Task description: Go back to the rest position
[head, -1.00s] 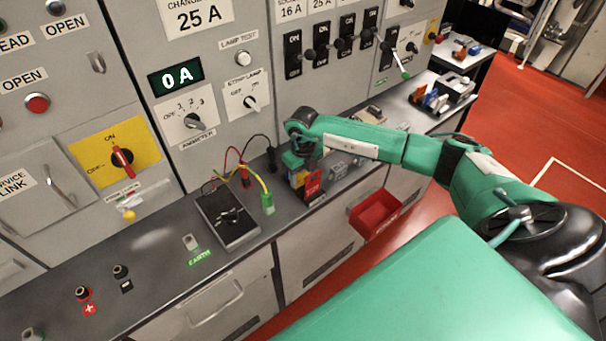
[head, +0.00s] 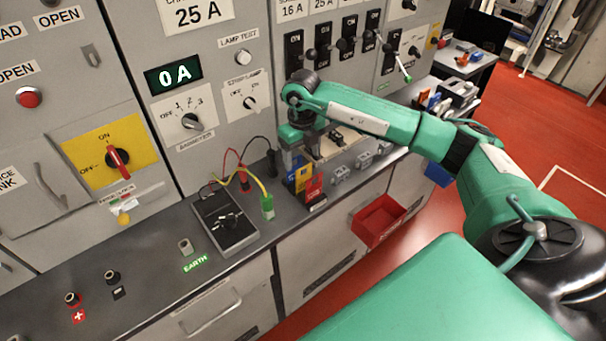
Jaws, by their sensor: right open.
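My right gripper (head: 297,163) points down over the bench, above a small stand with blue, yellow and red pieces (head: 306,187). Its jaws are open, and I see nothing held in them. I cannot tell how small the gap to the stand is. My green right arm reaches in from the right side across the bench. My left gripper is not in the picture.
A grey meter (head: 226,222) with coloured leads lies on the bench, left of the stand. A red bin (head: 378,219) hangs on the bench front. The switch panel with its 0 A display (head: 174,76) stands behind. The bench (head: 150,258) is mostly clear at left.

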